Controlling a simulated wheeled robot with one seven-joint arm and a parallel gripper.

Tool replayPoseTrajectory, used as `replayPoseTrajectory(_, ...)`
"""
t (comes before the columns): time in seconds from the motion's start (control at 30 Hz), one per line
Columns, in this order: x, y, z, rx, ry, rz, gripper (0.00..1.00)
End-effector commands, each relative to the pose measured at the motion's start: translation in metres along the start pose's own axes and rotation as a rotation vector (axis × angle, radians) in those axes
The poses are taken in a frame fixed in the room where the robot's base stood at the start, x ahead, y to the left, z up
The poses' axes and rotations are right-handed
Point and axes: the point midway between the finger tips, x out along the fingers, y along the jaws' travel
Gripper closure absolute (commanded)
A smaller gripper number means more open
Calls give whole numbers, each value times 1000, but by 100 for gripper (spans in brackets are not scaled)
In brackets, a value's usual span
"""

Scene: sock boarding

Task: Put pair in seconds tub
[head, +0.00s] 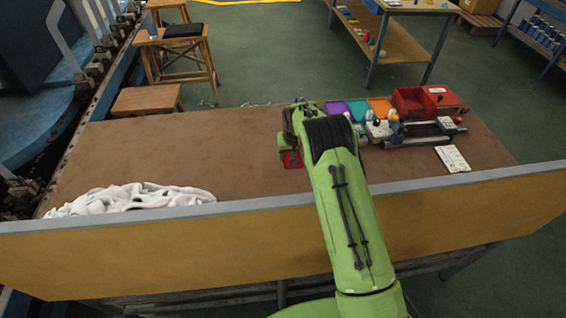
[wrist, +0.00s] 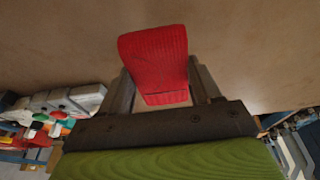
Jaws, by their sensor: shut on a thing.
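My gripper (wrist: 160,92) is shut on a red ribbed sock pair (wrist: 155,58), which fills the space between the fingers in the wrist view. In the head view the red pair (head: 292,159) shows at the end of my green arm, over the middle of the brown table; my arm hides part of it and the fingers. A red tub (head: 412,101) stands at the table's back right, to the right of my gripper. I cannot read any label that marks it as the seconds tub.
Purple, teal and orange trays (head: 357,109) lie left of the red tub. A device with metal rails (head: 420,139) and a white card (head: 453,158) are at the right. A white cloth pile (head: 135,198) lies front left. The table's left middle is clear.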

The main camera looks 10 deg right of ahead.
Motion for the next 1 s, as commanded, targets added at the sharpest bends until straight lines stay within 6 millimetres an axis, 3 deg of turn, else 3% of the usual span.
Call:
replayPoseTrajectory(0.3,47,2,13,1,0,2,73)
replayPoseTrajectory(0.67,53,1,14,1,3,1,73)
replayPoseTrajectory(0.7,52,1,14,1,3,1,31)
replayPoseTrajectory(0.83,51,1,14,1,2,2,11)
replayPoseTrajectory(1.0,51,1,14,1,2,2,11)
